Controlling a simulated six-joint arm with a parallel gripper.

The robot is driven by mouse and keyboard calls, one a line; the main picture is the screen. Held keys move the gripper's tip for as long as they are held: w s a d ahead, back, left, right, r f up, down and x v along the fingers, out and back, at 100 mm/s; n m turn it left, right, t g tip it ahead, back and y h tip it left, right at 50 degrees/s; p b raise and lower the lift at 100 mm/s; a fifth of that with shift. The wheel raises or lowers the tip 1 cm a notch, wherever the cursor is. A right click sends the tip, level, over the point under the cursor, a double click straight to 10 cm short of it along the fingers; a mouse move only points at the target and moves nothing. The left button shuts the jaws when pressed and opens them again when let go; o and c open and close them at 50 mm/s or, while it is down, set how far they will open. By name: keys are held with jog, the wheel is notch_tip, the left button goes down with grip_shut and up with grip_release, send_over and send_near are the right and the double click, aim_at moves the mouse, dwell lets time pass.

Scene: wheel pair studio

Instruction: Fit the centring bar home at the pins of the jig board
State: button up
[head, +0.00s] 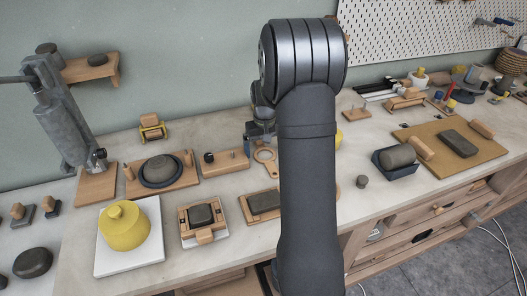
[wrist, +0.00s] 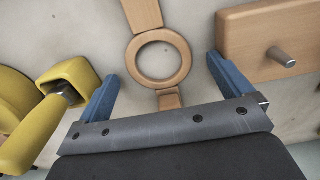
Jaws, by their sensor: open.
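The centring bar appears to be the flat pale wooden piece with a round ring (head: 264,155) lying on the bench. In the wrist view its ring (wrist: 182,68) lies ahead of my gripper, with a flat arm on either side. My gripper (wrist: 160,72) is open, its two blue fingers on either side of the bar and nothing held; I cannot tell its height above it. It is partly hidden behind my arm in the head view. In the wrist view the block (wrist: 250,38) shows one metal pin.
A yellow part (wrist: 68,85) with a metal rod is close to the left finger in the wrist view. A black round dish (head: 161,183) on a board and a yellow lidded pot (head: 124,228) stand farther left. My arm hides part of the bench's middle.

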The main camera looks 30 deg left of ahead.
jog(key=shift+f, duration=0.15)
jog(key=c, duration=1.1)
jog(key=shift+o, duration=0.2)
notch_tip(320, 180, up, 10)
jog(key=shift+r, duration=0.1)
